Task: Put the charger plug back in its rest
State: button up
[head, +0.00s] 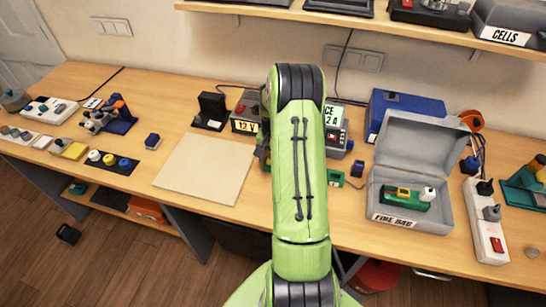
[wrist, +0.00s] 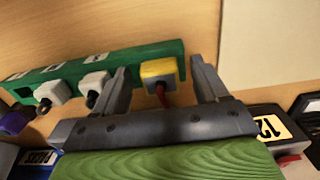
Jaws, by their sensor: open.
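In the wrist view my gripper (wrist: 160,68) is open, with its two fingers on either side of a yellow-topped plug (wrist: 158,69) with a red lead. The plug sits at the right end of a green rail (wrist: 112,62). There is a gap at the left finger; the right finger is close, and I cannot tell if it touches. Two white plugs (wrist: 50,93) (wrist: 94,82) are at other places along the rail, near small white labels. I cannot tell which plug is the charger's. In the head view my arm hides the gripper and most of the rail.
A 12 V unit (head: 246,115) stands behind left of my arm, and a blue box (head: 400,105) behind right. An open grey FIRE BAG case (head: 408,217) and a white power strip (head: 486,222) are at right. A bare pale mat (head: 205,170) lies left.

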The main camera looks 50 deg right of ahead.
notch_tip(320, 180, up, 16)
jog(key=p, duration=0.1)
dwell(0.4)
jog(key=shift+f, duration=0.1)
dwell(0.4)
